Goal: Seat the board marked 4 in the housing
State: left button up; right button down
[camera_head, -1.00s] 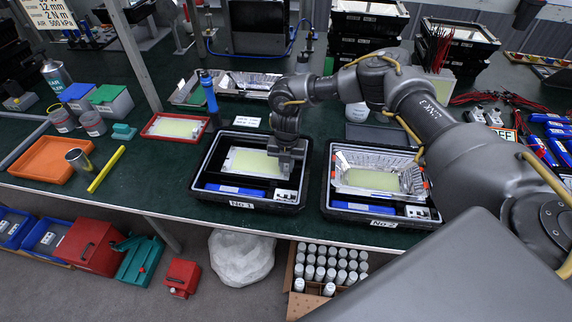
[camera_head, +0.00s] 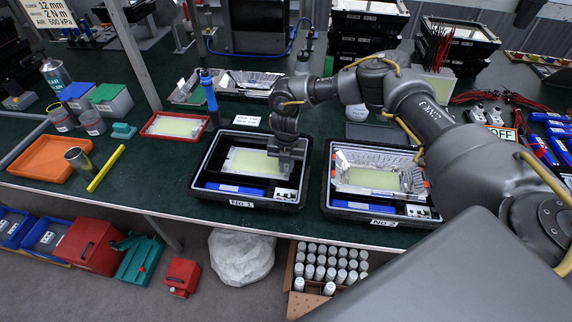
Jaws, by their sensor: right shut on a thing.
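Housing No 1 (camera_head: 206,197) is a black open case on the front of the bench. A pale yellow-green board (camera_head: 250,162) lies in its upper part and looks nearly flat. My right gripper (camera_head: 288,166) points down at the board's right end and is shut on it. The gripper hides that end, and I cannot read a number on the board. Housing No 2 (camera_head: 334,205) stands to the right, with a similar pale panel (camera_head: 373,179) inside a shiny reflector. My left gripper is not in view.
A red tray (camera_head: 148,133) with a pale panel lies left of housing No 1, near a blue upright tool (camera_head: 209,95). A shiny reflector (camera_head: 250,84) lies behind. An orange tray (camera_head: 43,160) and yellow bar (camera_head: 105,168) are at the left. Stacked cases (camera_head: 365,25) stand at the back.

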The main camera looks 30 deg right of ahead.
jog(key=shift+f+b, duration=0.65)
jog(key=shift+f, duration=0.3)
jog(key=c, duration=1.3)
grip_release()
jog(key=shift+o, duration=0.2)
jog(key=shift+r, duration=0.1)
notch_tip(320, 180, up, 11)
jog(key=b, duration=0.1)
jog(key=shift+b, duration=0.35)
